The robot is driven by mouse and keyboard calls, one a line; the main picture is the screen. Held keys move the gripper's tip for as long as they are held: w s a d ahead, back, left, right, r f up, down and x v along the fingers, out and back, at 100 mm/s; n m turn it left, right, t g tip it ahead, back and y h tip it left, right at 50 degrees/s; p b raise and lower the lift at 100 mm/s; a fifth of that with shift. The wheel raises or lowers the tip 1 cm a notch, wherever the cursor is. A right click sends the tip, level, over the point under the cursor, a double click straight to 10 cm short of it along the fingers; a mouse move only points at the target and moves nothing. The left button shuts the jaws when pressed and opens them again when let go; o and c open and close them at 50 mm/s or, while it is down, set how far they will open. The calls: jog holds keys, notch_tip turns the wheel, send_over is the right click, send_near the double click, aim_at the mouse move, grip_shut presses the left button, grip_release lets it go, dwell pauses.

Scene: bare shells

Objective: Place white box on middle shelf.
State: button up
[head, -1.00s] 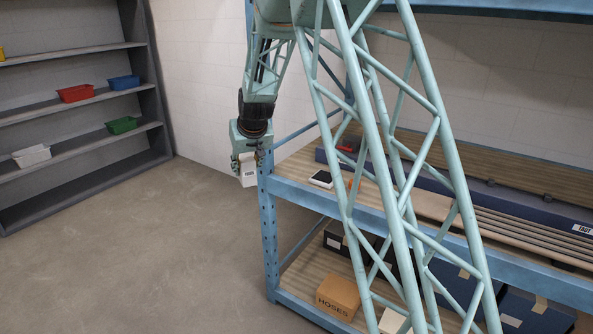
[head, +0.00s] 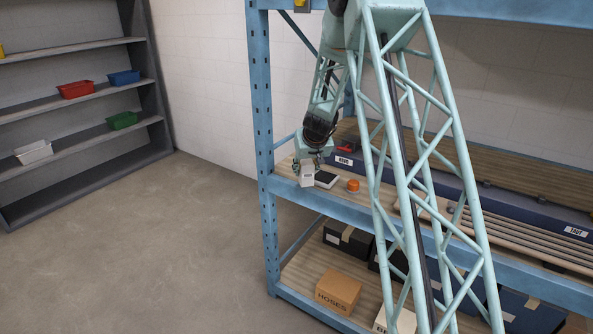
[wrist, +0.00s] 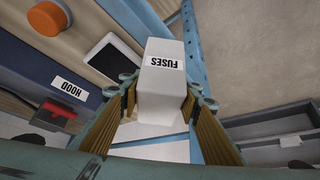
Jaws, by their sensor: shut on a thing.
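The white box (head: 307,173), labelled FUSES, is held between the fingers of my gripper (head: 313,157). In the wrist view the box (wrist: 161,100) sits between the two finger sets of the gripper (wrist: 160,88), label facing the camera. In the head view it appears over the left end of the middle shelf (head: 345,206) of the blue rack. I cannot tell whether its underside touches the boards.
A dark tablet with a white rim (head: 327,179) lies close beside the box. An orange round object (head: 353,185) is to its right. A long blue case (wrist: 45,70) labelled HOOD lies behind. The blue rack post (head: 264,130) stands to the left.

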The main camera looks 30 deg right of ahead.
jog(key=shift+w, duration=0.1)
dwell(0.3)
jog(key=shift+w+d+r+p, duration=0.1)
jog(key=shift+w+d+p, duration=0.05)
jog(key=shift+w+p, duration=1.05)
jog(key=shift+w+d+f+p, duration=0.25)
jog(key=shift+w+p, duration=0.8)
jog(key=shift+w, duration=1.1)
jog(key=shift+w+d+f+p, duration=0.25)
jog(key=shift+w+p, duration=0.85)
jog(key=shift+w, duration=1)
jog(key=shift+w+d+f+p, duration=0.25)
jog(key=shift+w+p, duration=0.8)
jog(key=shift+w, duration=1.1)
jog(key=shift+w, duration=0.15)
jog(key=shift+w+f, duration=0.15)
jog(key=shift+f+p, duration=0.5)
jog(key=shift+f, duration=1.15)
jog(key=shift+f, duration=0.15)
